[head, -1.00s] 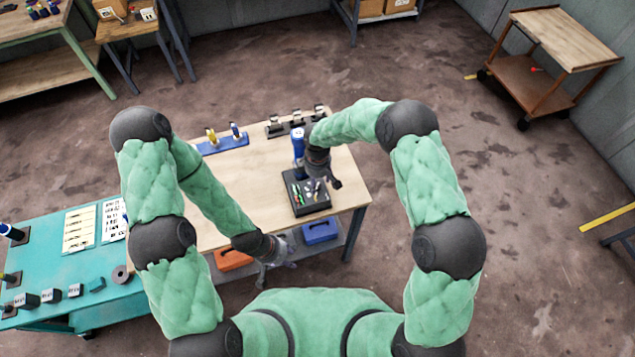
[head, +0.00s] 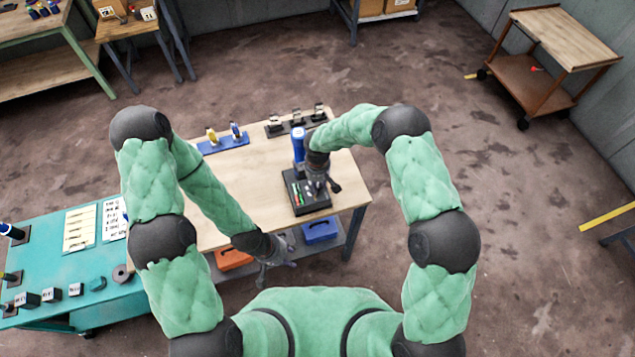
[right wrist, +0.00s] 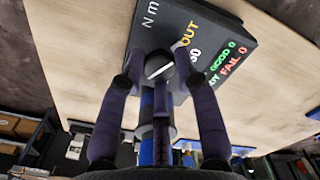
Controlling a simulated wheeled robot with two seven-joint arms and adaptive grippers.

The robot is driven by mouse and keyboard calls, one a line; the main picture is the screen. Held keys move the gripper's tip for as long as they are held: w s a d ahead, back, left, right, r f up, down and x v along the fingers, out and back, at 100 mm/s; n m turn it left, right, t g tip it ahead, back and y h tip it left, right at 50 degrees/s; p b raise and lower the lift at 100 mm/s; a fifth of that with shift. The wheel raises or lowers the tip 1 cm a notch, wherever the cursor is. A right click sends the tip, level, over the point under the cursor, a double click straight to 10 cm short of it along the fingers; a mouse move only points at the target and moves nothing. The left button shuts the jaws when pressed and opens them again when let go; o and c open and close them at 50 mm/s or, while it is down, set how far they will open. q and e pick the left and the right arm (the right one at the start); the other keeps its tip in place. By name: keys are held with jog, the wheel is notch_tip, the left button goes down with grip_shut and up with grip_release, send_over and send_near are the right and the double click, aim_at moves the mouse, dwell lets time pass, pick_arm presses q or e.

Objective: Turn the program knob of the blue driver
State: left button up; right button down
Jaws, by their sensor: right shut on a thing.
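The blue driver (head: 298,142) stands upright at the back of a black panel box (head: 308,196) on the wooden table. In the right wrist view the panel's dark face (right wrist: 205,30) carries lettering, and its round dark knob (right wrist: 158,66) shows a pale mark.
A blue rack (head: 222,145) and a dark rack (head: 290,127) stand at the table's back. An orange bin (head: 232,260) and a blue bin (head: 320,231) sit on the shelf below. A teal table (head: 65,260) is at the left. The wooden table's middle (head: 245,180) is clear.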

aim_at(318, 185)
jog(key=shift+f+m+b, duration=0.15)
jog(key=shift+m+b, duration=1.75)
jog(key=shift+b, duration=0.6)
jog(key=shift+m+b, duration=1.8)
jog(key=shift+m, duration=0.2)
jog(key=c, duration=0.9)
grip_release()
jog(key=shift+r, duration=0.2)
notch_tip(318, 185, up, 12)
jog(key=shift+f, duration=0.1)
